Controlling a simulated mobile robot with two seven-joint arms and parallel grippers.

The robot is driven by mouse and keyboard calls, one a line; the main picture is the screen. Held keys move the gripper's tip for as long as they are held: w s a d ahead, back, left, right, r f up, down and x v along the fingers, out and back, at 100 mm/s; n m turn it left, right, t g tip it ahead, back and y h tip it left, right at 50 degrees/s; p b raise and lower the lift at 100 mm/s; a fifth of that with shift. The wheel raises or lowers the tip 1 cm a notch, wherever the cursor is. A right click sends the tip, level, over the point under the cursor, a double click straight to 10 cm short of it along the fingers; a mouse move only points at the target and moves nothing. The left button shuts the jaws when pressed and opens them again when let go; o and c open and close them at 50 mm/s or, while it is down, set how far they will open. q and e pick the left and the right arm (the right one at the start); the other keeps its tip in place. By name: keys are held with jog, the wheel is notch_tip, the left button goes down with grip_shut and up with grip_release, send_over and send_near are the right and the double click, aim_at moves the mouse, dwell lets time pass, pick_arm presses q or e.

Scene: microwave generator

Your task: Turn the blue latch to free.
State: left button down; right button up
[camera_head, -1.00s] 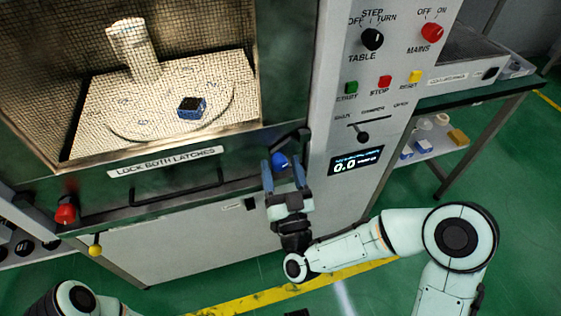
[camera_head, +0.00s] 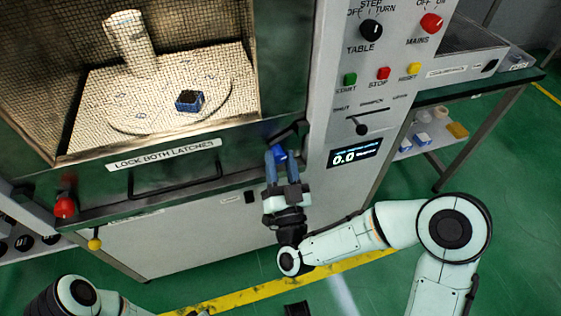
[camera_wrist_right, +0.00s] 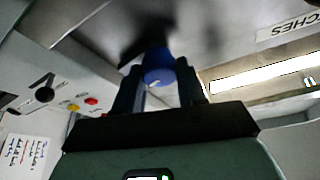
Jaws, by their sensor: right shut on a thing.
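The blue latch (camera_head: 279,154) is at the lower right corner of the oven door, under a dark bracket. My right gripper (camera_head: 282,164) reaches up to it from below and is shut on it. In the right wrist view the blue latch knob (camera_wrist_right: 159,75) sits between the two dark fingers (camera_wrist_right: 158,92), with a small white mark on its face. The fingers cover part of the latch in the head view.
The door's label (camera_head: 164,155) reads "LOCK BOTH LATCHES", above a dark door handle (camera_head: 178,181). A red latch (camera_head: 64,207) and a yellow knob (camera_head: 94,244) are at left. The control panel (camera_head: 345,120) stands close right of my right gripper. Open floor lies in front.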

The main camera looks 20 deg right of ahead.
jog(key=m+h, duration=0.1)
jog(key=m, duration=0.2)
jog(key=m+g+h, duration=0.1)
jog(key=m, duration=0.2)
jog(key=shift+a+r+h, duration=0.1)
jog(key=shift+h, duration=0.3)
jog(key=m+g, duration=0.1)
jog(key=m, duration=0.2)
jog(key=m+g+h, duration=0.1)
jog(key=m, duration=0.2)
jog(key=shift+r+m+h, duration=0.1)
jog(key=shift+m+h, duration=0.2)
jog(key=shift+m, duration=0.1)
jog(key=m+g, duration=0.2)
jog(key=m, duration=0.1)
jog(key=shift+m, duration=0.3)
jog(key=shift+m+g, duration=0.4)
jog(key=shift+m, duration=0.8)
jog(key=o, duration=1.1)
jog(key=shift+c, duration=0.2)
